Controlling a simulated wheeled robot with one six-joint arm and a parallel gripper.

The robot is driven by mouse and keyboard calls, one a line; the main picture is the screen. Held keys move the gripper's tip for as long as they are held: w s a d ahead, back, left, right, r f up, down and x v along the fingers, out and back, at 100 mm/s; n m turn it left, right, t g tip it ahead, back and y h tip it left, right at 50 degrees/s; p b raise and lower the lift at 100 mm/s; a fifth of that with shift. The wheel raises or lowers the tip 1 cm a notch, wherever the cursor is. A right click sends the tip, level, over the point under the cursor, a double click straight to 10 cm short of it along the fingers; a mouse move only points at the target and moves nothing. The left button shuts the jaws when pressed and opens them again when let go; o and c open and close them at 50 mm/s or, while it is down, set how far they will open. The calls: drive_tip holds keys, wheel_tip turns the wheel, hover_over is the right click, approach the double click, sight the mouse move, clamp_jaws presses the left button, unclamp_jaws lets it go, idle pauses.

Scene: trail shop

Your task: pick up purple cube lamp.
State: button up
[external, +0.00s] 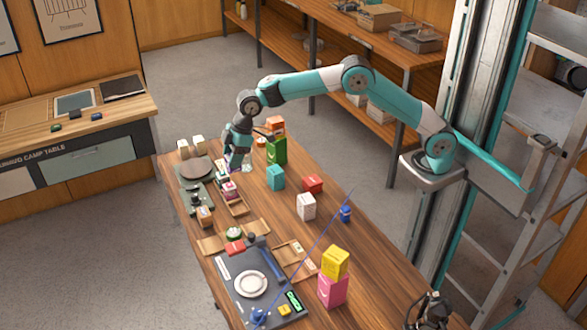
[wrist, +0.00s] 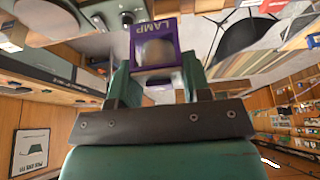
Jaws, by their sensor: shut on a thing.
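In the external view my gripper (external: 236,162) points down over the far left part of the wooden table. The lamp is mostly hidden there by the gripper. I cannot tell whether it touches the table.
A green box (external: 276,150) and a teal box (external: 275,177) stand just right of the gripper. A dark round plate (external: 196,168) lies to its left. A wooden tray (external: 236,207) with small items is in front. Red, white, yellow and pink boxes stand farther along the table.

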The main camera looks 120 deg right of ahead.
drive_tip(key=shift+r, duration=1.45)
